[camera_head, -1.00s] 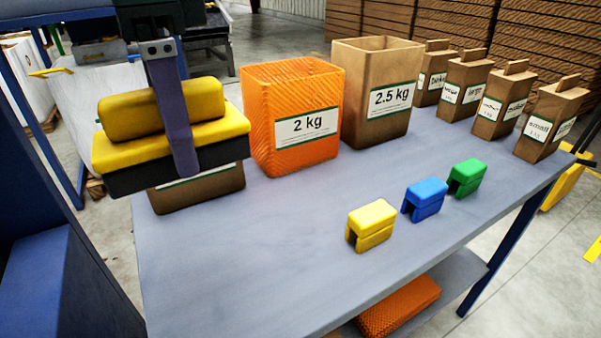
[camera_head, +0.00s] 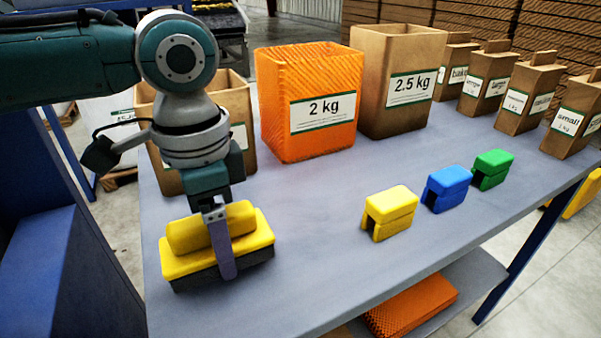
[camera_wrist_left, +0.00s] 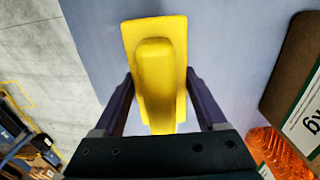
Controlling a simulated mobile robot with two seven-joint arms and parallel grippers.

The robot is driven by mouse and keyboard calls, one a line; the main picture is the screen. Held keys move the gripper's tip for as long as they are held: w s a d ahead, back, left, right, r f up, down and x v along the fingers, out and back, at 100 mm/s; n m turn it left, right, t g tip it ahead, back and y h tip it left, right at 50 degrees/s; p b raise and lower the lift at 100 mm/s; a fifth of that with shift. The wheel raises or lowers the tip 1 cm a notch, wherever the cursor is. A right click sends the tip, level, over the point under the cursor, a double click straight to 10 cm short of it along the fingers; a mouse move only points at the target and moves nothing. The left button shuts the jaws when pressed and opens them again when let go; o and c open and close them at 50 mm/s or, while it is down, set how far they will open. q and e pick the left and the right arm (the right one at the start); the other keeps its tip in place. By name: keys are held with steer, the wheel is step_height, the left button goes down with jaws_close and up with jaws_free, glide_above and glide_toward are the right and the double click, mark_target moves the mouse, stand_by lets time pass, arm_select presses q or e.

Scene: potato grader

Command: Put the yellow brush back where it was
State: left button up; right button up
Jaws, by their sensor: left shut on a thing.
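The yellow brush (camera_head: 256,239) has a rounded yellow handle on a yellow block with a dark underside. It is at the front left of the grey table (camera_head: 310,225), level, at or just above the top; I cannot tell whether it touches. My left gripper (camera_head: 226,262) comes down from above and is shut on the brush's handle, one finger showing on the near side. In the left wrist view the brush (camera_wrist_left: 150,40) lies between both fingers (camera_wrist_left: 158,95). My right gripper is not in view.
An orange 2 kg box (camera_head: 275,100), a brown 2.5 kg box (camera_head: 375,65) and a brown box behind my arm (camera_head: 240,100) stand along the back. Small yellow (camera_head: 390,212), blue (camera_head: 448,189) and green (camera_head: 493,169) clips are to the right. The table's middle is clear.

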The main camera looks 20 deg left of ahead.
arm_select(q)
step_height(320, 180, down, 2)
